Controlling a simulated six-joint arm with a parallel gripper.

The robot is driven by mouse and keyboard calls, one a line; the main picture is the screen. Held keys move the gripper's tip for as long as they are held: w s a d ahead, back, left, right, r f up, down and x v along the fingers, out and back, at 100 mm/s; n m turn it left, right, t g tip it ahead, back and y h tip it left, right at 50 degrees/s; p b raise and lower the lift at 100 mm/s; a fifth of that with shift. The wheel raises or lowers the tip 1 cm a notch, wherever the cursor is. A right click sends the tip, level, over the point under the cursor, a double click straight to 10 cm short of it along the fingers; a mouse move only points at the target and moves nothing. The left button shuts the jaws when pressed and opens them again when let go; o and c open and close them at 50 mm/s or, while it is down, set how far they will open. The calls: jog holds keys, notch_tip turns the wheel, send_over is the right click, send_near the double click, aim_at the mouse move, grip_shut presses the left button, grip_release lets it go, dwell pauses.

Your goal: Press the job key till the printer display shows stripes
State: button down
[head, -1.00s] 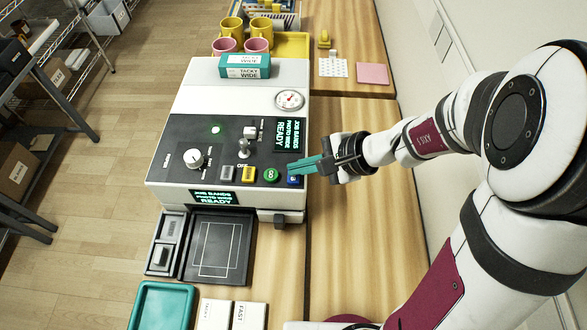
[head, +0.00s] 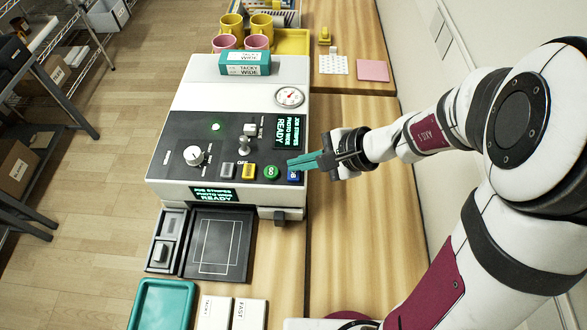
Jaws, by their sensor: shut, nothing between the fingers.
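The printer (head: 240,90) is a white press with a black control panel. Its top display (head: 290,133) reads "JOB STRIPES / PHOTO WIDE / READY", and the front display (head: 214,195) shows the same lines. The blue job key (head: 295,177) is at the panel's right edge, beside a green key (head: 271,172). My gripper (head: 292,164) is shut and empty, its teal fingertips at the blue key and partly over it. I cannot tell whether the tips touch the key.
A yellow key (head: 249,171), a grey key (head: 228,170) and a dial (head: 194,156) lie further left. A teal box (head: 244,64) sits on the printer, with pink and yellow mugs (head: 232,26) behind.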

aim_at(299, 176)
jog(key=shift+r, duration=0.4)
notch_tip(299, 176, up, 5)
dwell(0.5)
dwell(0.5)
jog(key=shift+s+r, duration=0.1)
jog(key=shift+s, duration=0.2)
jog(key=s+d+n+g+h, duration=0.1)
jog(key=s+d+n+h, duration=0.2)
jog(key=s, duration=0.6)
jog(key=s+d+n+g+h, duration=0.2)
jog(key=s+d+n+h, duration=0.2)
jog(key=s, duration=0.6)
jog(key=shift+f, duration=0.35)
